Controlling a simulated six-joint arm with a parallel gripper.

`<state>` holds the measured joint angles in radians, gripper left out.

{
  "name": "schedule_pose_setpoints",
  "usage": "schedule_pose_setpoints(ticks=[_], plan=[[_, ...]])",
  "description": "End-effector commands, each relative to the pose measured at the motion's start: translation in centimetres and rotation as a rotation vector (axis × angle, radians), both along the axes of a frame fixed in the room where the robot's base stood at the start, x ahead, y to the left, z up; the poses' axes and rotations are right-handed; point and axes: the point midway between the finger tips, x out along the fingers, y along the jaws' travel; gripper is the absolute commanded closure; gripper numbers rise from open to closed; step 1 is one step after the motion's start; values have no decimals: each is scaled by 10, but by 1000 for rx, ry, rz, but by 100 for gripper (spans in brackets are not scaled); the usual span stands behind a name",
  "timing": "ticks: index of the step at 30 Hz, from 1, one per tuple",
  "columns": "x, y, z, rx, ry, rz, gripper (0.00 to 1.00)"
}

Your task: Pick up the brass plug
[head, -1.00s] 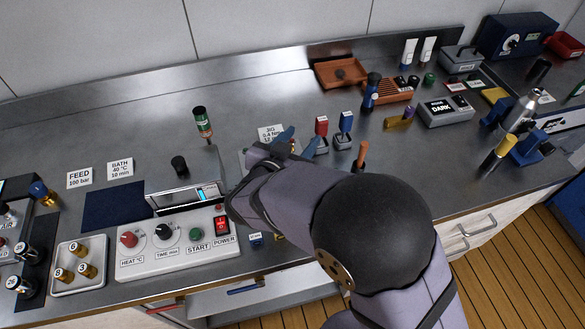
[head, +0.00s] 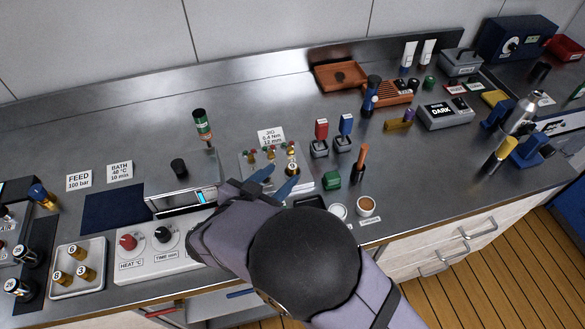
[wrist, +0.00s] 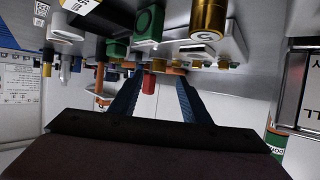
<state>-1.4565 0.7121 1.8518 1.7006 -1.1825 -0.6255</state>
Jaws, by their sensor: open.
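Short brass cylinders (head: 82,274) with numbered tops stand in a pale tray (head: 54,289) at the lower left. Another brass cylinder (head: 292,169) stands on the grey jig plate (head: 304,181), beside small brass-coloured pieces. I cannot tell which of these is the brass plug. In the wrist view, a large brass cylinder (wrist: 208,18) marked with a letter shows near the top edge. My gripper (head: 275,180) is open, its two blue fingers apart and empty at the jig's front edge. In the wrist view, the fingers (wrist: 159,75) have nothing held between them.
A white control box (head: 140,253) with knobs stands left of my arm, which hides part of it. A green block (head: 332,180), red stamp (head: 320,138), blue stamp (head: 344,133) and brown cup (head: 366,205) stand right of the jig.

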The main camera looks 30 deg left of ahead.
Motion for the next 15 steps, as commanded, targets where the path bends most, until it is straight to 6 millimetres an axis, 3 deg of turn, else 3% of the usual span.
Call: schedule_pose_setpoints(ticks=[9,15], plan=[[33,-4,-14,-2,0,-5,57],[45,-3,-21,-1,1,-2,57]])
